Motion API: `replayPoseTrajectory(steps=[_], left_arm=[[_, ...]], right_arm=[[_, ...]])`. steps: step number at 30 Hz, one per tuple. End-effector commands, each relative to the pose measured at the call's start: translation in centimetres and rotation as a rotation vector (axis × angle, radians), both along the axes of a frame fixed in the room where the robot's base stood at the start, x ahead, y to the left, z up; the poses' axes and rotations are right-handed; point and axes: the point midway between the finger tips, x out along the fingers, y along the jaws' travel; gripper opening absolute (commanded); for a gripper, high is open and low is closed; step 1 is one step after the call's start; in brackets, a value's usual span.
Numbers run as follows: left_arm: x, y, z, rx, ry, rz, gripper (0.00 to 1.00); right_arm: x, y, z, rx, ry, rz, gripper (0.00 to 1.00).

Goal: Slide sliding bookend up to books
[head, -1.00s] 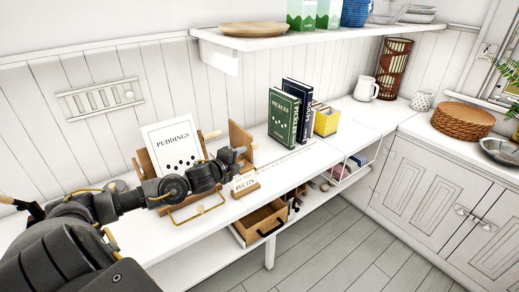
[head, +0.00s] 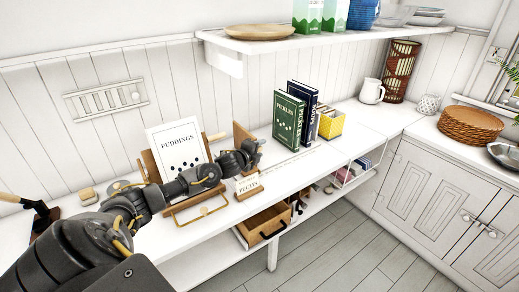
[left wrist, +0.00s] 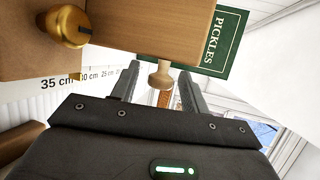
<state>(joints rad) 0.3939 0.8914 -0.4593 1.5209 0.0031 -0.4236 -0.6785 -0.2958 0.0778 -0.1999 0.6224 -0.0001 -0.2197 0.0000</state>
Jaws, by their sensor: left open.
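The sliding bookend is an upright wooden panel (head: 240,135) on the white counter, left of the books and partly hidden by my left gripper (head: 254,150). In the left wrist view the bookend (left wrist: 150,35) fills the upper middle, with a small wooden knob (left wrist: 160,75) on it. My left gripper is open, its two fingers (left wrist: 158,90) on either side of that knob's end; I cannot tell whether they touch it. The books stand upright to the right: a green "Pickles" book (head: 288,122) and a dark blue one (head: 307,105). A gap separates bookend and books. My right gripper is not in view.
A "Puddings" book (head: 178,150) rests on a wooden stand behind my left arm. A small sign (head: 248,185) stands in front of the bookend. A yellow box (head: 332,123) is beside the books. An open drawer (head: 265,225) juts out below.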

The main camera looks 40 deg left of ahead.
Motion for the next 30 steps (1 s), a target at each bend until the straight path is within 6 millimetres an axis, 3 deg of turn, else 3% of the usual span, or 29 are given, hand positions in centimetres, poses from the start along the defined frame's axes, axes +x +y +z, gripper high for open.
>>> replayPoseTrajectory(steps=[10, 20, 26, 30], left_arm=[[0.4, 0.1, -0.1, 0.001, 0.000, 0.001, 0.45], [0.3, 0.1, -0.1, 0.001, 0.001, 0.001, 0.02], [0.3, 0.1, -0.1, 0.001, 0.001, 0.002, 0.00], [0.6, 1.3, -0.2, 0.001, 0.001, 0.026, 0.00]], right_arm=[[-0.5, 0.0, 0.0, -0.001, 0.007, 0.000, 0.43], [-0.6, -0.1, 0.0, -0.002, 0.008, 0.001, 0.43], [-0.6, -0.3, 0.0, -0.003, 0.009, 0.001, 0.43], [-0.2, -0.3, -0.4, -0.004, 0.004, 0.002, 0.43]])
